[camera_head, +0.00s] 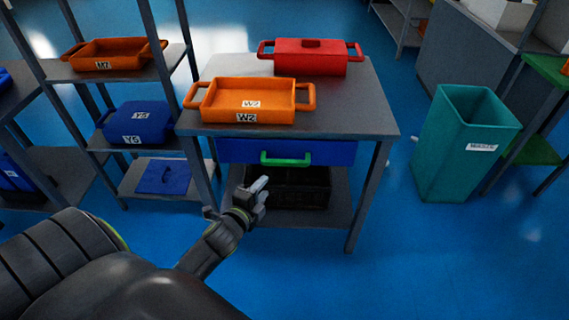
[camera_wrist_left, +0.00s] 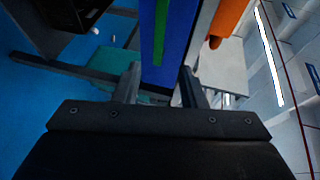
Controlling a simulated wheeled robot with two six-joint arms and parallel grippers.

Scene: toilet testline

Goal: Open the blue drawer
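The blue drawer (camera_head: 340,153) sits under the top of the grey table, its front flush below the tabletop, and looks shut. A green handle (camera_head: 286,161) is on its front. My left gripper (camera_head: 262,187) is in front of the drawer, just below and left of the handle in the head view. In the left wrist view its two fingers (camera_wrist_left: 160,88) are apart with nothing between them. The blue drawer front (camera_wrist_left: 178,50) and the green handle (camera_wrist_left: 162,35) show ahead of the fingers. The gripper appears apart from the handle. My right gripper is not in view.
An orange tray (camera_head: 247,101) and a red lidded box (camera_head: 310,58) stand on the grey table (camera_head: 365,115). A black crate (camera_head: 300,190) is on the shelf below. A teal bin (camera_head: 450,150) stands at right, a shelf rack (camera_head: 90,75) at left. Floor in front is clear.

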